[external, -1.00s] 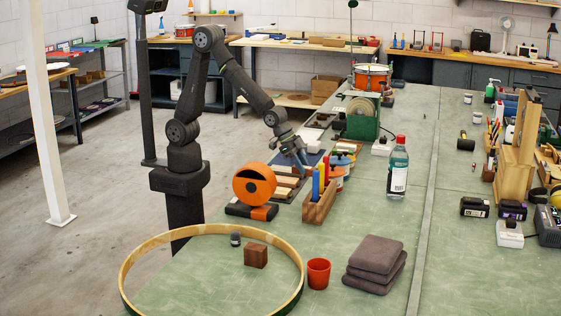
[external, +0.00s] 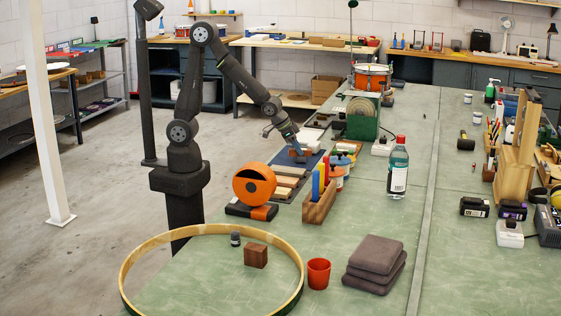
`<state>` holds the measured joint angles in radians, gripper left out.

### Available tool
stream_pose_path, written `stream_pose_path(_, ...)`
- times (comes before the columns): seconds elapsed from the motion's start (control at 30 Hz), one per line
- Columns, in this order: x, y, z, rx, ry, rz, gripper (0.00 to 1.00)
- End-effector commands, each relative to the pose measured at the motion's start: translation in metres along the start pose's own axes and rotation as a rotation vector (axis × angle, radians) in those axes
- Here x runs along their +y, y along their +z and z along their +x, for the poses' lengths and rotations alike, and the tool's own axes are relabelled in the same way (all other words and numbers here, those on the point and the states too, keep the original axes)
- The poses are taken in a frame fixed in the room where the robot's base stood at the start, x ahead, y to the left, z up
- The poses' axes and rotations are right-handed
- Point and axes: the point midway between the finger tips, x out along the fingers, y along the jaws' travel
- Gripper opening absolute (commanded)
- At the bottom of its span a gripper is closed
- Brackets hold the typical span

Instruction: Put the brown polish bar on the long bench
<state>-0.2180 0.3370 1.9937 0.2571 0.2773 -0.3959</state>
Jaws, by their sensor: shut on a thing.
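My gripper (external: 299,155) is at the far left part of the green-topped long bench (external: 340,222), low over a dark blue mat (external: 313,161). A small reddish-brown piece, which looks like the brown polish bar (external: 297,152), shows at its fingertips. The jaws are shut on it. It is small in this view, and I cannot tell whether it touches the mat. A dark brown wooden block (external: 256,256) stands apart, inside the large wooden hoop at the front.
An orange round-fronted object (external: 254,184), a wooden holder (external: 319,205) and a green machine (external: 363,118) stand near my gripper. A clear bottle (external: 398,172), red cup (external: 318,273) and folded cloths (external: 374,263) stand nearer the front. The bench middle has bare room.

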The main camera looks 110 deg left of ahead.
Motion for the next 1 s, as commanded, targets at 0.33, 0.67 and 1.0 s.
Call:
stream_pose_path(0.33, -0.111, -0.001, -0.041, 0.025, -0.202, -0.299, 0.05)
stream_pose_path(0.67, -0.16, 0.006, -0.025, 0.026, -0.233, -0.344, 0.05)
stream_pose_path(1.0, -0.227, 0.013, 0.018, 0.028, -0.23, -0.342, 0.05)
